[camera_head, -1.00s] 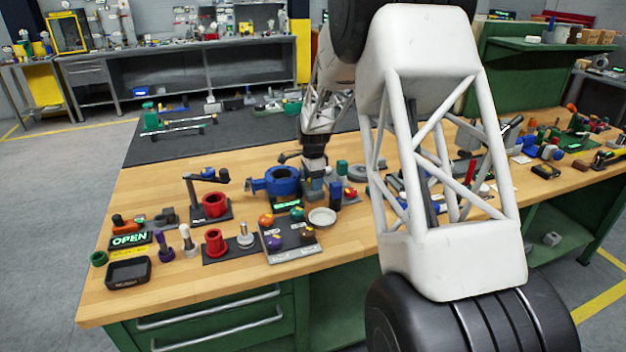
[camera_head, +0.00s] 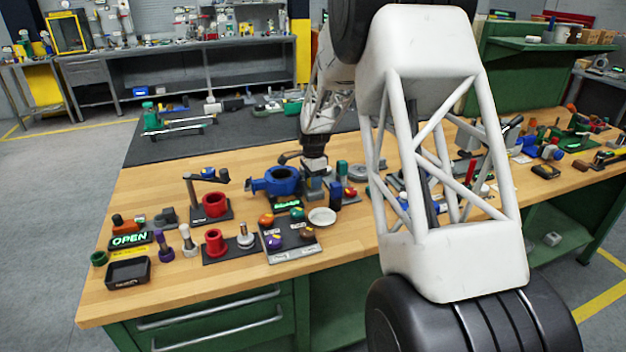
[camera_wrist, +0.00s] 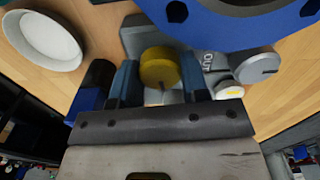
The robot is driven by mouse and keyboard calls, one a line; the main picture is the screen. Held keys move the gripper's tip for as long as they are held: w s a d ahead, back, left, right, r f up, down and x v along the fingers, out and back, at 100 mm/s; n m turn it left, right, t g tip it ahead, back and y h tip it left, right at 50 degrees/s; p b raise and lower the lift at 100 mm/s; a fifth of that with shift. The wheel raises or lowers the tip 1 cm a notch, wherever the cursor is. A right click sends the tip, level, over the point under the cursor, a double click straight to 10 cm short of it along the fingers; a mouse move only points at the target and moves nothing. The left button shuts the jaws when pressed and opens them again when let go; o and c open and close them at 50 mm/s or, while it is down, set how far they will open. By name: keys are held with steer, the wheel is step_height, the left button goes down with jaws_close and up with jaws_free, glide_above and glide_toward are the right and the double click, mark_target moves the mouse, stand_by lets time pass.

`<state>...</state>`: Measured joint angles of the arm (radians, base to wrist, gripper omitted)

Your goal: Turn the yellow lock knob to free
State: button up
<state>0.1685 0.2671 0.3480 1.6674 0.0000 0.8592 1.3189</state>
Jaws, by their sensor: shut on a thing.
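The yellow lock knob (camera_wrist: 159,67) is in the middle of the wrist view, a short round knob on a grey bracket. My gripper (camera_wrist: 157,80) has its two dark blue fingers on either side of the knob and is shut on it. In the head view my gripper (camera_head: 314,178) points down beside the blue valve body (camera_head: 272,182); the knob is hidden there. The blue valve body's flange (camera_wrist: 235,25) fills the top right of the wrist view.
A white dish (camera_wrist: 42,38) lies at the left of the wrist view. A silver slotted knob (camera_wrist: 257,68) is to the right. In the head view, a panel with coloured knobs (camera_head: 290,256) and red cylinders (camera_head: 214,205) stand left and in front.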

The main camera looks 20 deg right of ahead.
steer(key=n, duration=0.3)
steer(key=shift+n, duration=0.3)
steer(key=n, duration=0.4)
steer(key=shift+n, duration=0.3)
steer(key=n, duration=0.4)
steer(key=shift+n, duration=2.4)
steer(key=o, duration=0.9)
